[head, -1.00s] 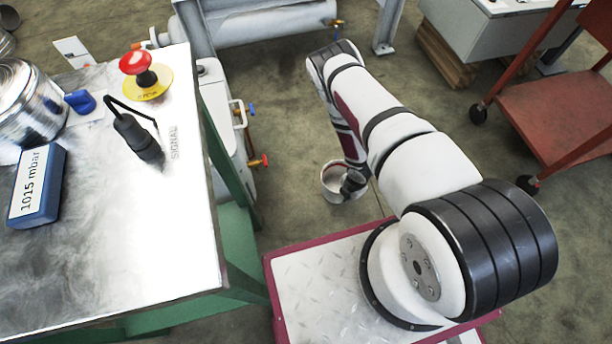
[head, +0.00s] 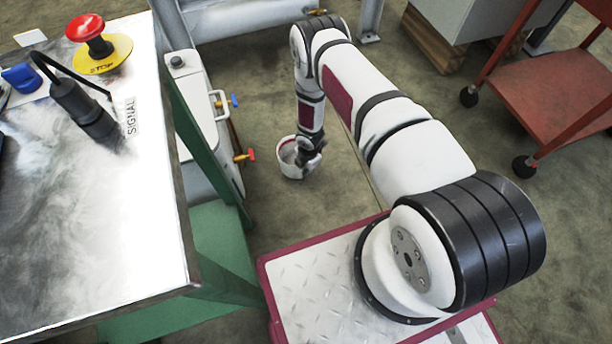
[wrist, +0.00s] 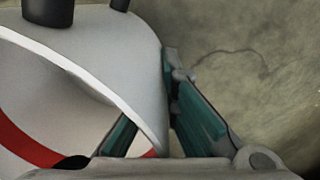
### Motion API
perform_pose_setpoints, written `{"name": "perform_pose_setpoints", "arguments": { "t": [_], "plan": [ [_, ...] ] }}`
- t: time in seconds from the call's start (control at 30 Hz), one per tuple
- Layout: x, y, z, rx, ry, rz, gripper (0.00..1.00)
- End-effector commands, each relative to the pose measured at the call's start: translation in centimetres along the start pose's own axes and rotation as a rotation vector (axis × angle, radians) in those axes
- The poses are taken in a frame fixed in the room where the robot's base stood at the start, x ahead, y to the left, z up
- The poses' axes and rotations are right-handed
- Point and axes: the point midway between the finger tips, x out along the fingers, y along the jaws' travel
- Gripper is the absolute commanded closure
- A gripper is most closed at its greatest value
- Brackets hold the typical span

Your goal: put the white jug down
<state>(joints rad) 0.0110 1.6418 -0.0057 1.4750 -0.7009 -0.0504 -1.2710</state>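The white jug (head: 287,160) is low over the floor beyond my base in the head view, with a red band inside. I cannot tell whether it touches the floor. It fills the left of the wrist view (wrist: 120,50), tilted in that picture, with two dark stubs on its outer side. My gripper (head: 308,155) is at the jug's right side. In the wrist view my gripper (wrist: 163,110) is shut on the jug's wall. One teal-padded finger is inside the rim, the other outside. The inner fingertip and the jug's bottom are hidden.
A metal-topped bench (head: 150,220) with a red stop button (head: 86,27) stands at the left. A machine with blue and red valves (head: 245,155) is close left of the jug. A red trolley (head: 550,95) stands at the right. Floor right of the jug (head: 370,170) is clear.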

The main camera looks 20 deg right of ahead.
Motion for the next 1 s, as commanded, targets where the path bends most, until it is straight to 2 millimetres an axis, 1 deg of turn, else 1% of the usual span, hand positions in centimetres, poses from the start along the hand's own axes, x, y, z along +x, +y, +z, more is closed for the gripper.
{"name": "perform_pose_setpoints", "arguments": {
  "t": [0.13,0.3,0.4,0.63,0.77,0.8,0.87,0.9,1.0],
  "plan": [
    [0.7,0.1,0.0,0.0,0.0,0.0,1.0],
    [2.8,-0.1,-0.1,0.0,0.0,-0.001,1.0],
    [3.6,-0.1,0.0,0.0,0.0,0.0,1.0],
    [3.5,0.0,0.0,0.0,0.0,0.0,1.0],
    [3.7,-0.1,0.0,0.0,0.0,0.0,1.0],
    [3.7,-0.1,0.0,0.0,0.0,0.0,0.91],
    [3.7,-0.1,0.0,0.0,0.0,0.0,0.78],
    [3.7,-0.1,0.0,0.0,0.0,0.0,0.75],
    [3.7,-0.1,0.0,0.0,0.0,0.0,0.75]
  ]
}}
